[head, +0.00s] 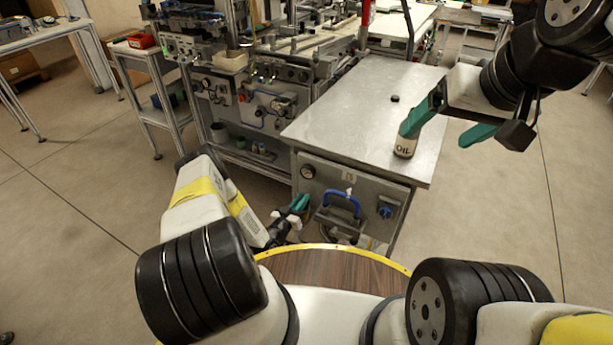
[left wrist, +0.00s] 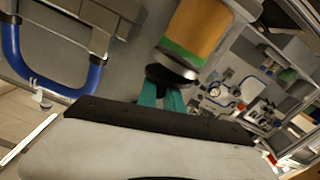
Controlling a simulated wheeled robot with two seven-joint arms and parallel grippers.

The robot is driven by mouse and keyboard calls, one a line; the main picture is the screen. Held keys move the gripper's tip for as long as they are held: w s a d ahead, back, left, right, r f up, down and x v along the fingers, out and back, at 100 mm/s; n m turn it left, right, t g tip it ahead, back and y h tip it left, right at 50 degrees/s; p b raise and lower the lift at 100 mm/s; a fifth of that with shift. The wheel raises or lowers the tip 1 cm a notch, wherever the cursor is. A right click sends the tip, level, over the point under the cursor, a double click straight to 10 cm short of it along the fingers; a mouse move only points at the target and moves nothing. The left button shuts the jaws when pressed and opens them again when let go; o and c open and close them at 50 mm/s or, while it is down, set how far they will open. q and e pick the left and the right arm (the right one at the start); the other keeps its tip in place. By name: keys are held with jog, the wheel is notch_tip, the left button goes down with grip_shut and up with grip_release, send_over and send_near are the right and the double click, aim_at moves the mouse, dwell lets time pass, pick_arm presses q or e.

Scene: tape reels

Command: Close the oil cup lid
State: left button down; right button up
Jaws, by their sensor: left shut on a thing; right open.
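The oil cup (head: 404,147) is a pale cylinder marked OIL, standing upright near the right edge of the metal bench top. A small black lid-like disc (head: 395,98) lies on the bench behind it. My right gripper (head: 436,137) is open. One teal finger overlaps the cup's upper part, and the other is out past the bench edge; contact cannot be told. My left gripper (head: 297,204) is low in front of the bench. In the left wrist view its teal fingers (left wrist: 162,95) are shut at the dark end of an orange and green cylinder (left wrist: 195,32).
The bench top (head: 345,105) is mostly clear. Its front panel has a blue handle (head: 342,203) and a blue knob (head: 385,211), close to my left gripper. A machine bench (head: 262,100) stands to the left. Open floor lies at the right.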

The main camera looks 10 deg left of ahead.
pick_arm(q)
jog(key=shift+s+d+f+m, duration=0.1)
jog(key=shift+d+f+m, duration=0.15)
jog(key=shift+m, duration=0.5)
jog(key=shift+s+d+f+m, duration=0.1)
jog(key=shift+f+m, duration=0.2)
jog(key=shift+m, duration=0.45)
jog(key=c, duration=1.5)
grip_release()
jog(key=v, duration=0.7)
jog(key=shift+s+a, duration=0.15)
jog(key=shift+s, duration=0.15)
